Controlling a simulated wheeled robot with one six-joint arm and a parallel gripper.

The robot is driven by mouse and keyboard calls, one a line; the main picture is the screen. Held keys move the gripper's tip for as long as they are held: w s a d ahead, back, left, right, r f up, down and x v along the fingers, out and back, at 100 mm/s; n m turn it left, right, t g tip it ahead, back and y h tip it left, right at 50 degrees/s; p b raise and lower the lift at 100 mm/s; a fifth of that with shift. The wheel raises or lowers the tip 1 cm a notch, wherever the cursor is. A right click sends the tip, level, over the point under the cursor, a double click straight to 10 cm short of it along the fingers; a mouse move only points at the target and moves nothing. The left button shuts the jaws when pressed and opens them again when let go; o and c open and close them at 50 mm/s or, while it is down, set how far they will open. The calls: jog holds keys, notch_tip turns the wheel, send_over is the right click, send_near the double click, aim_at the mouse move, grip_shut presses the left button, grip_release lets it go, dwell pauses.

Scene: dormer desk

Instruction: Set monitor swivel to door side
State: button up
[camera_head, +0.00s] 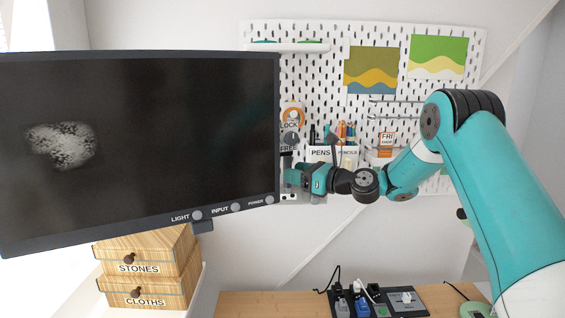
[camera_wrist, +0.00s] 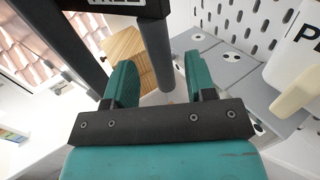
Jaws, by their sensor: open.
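The monitor (camera_head: 140,150) fills the left of the head view, its dark screen facing me slightly tilted. A grey post with a round dial (camera_head: 291,139) stands just past its right edge, with LOCK above the dial and FREE below. My gripper (camera_head: 292,178) is at the monitor's right edge, just below the dial. In the wrist view my gripper (camera_wrist: 160,82) is open, and a dark grey rod (camera_wrist: 156,50) stands between its two green fingers. A gap shows on both sides of the rod. I cannot tell how deep it lies between the fingers. Part of the FREE label shows at the top.
A white pegboard (camera_head: 330,100) with pen holders (camera_head: 320,153) is behind my gripper. Wooden drawers (camera_head: 145,265) marked STONES and CLOTHS stand under the monitor. A power strip (camera_head: 375,301) with plugs and cables lies on the desk (camera_head: 255,304). The air below my gripper looks clear.

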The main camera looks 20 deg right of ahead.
jog(key=p+x, duration=0.1)
jog(key=x, duration=0.4)
jog(key=shift+c, duration=0.3)
